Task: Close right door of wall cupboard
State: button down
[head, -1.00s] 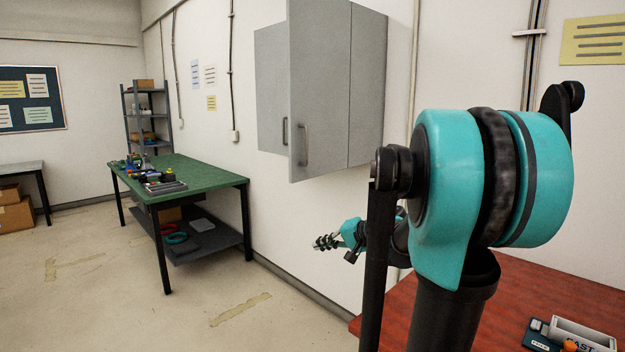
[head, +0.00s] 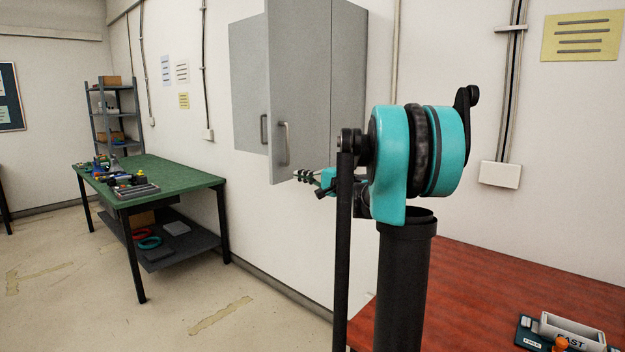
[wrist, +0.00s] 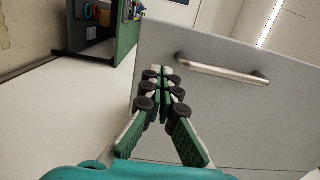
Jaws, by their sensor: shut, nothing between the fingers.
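The grey wall cupboard (head: 350,80) hangs on the wall in the head view. Its left door (head: 248,80) looks shut. Its right door (head: 305,90) stands swung out from the cabinet, with its outer face and bar handle (head: 284,143) showing. My gripper (head: 302,176) is just below and right of that handle, near the door's lower edge. In the wrist view my gripper (wrist: 161,72) is shut and empty, its tips beside the left end of the handle (wrist: 222,70), before the door face (wrist: 260,115). I cannot tell whether they touch the door.
A green-topped table (head: 175,178) with small items stands to the left, a grey shelf rack (head: 115,115) behind it. A red-brown worktop (head: 500,290) with a tray (head: 575,330) lies at the lower right. The floor between is open.

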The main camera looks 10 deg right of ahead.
aim_at(283, 172)
jog(key=x, duration=0.5)
jog(key=shift+w+a, duration=0.1)
jog(key=shift+a, duration=0.1)
